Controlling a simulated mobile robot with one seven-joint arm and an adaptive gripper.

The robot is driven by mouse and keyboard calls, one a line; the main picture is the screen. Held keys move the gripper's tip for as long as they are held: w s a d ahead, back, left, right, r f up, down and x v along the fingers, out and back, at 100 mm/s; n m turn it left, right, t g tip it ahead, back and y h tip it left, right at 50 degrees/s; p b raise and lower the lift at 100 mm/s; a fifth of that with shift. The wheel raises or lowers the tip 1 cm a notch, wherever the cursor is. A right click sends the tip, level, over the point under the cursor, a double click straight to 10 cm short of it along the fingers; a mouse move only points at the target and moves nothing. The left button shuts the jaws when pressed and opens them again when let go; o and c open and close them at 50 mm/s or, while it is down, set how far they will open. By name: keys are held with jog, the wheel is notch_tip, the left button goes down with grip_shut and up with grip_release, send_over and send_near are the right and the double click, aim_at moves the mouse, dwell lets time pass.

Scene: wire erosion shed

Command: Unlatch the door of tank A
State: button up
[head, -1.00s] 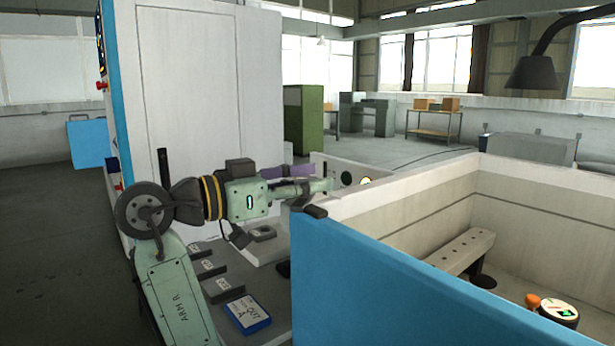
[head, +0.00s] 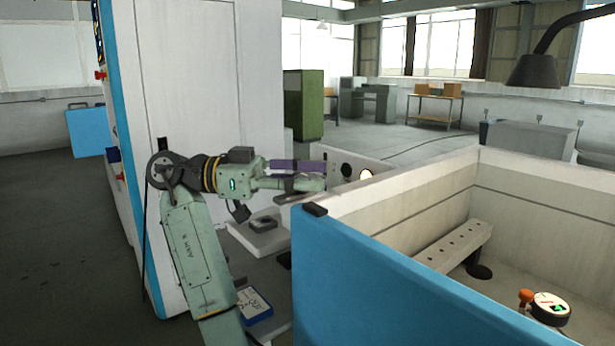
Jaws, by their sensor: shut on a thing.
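My gripper (head: 318,183) is at the far left corner of the white-walled tank (head: 420,192), its fingers pointing right. A purple bar (head: 296,165) lies level along the far side of the fingers, its right end close to a pale panel with round fittings. My gripper is shut, seemingly on this bar; the contact is hidden by the fingers. Whether the bar is the latch lever is not clear. A blue panel (head: 400,285) forms the tank's near side, with a dark block (head: 315,209) on its top left corner. A card (head: 255,306) is partly hidden by my arm.
A tall white cabinet (head: 195,80) with a blue edge stands close behind my arm at the left. Inside the tank are a bench with holes (head: 445,248) and a round device (head: 550,308). Open floor (head: 40,240) lies at the far left.

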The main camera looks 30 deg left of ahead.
dwell(0.4)
jog(key=o, duration=1.2)
jog(key=v, duration=1.2)
jog(key=shift+w, duration=0.1)
jog(key=shift+a, duration=0.15)
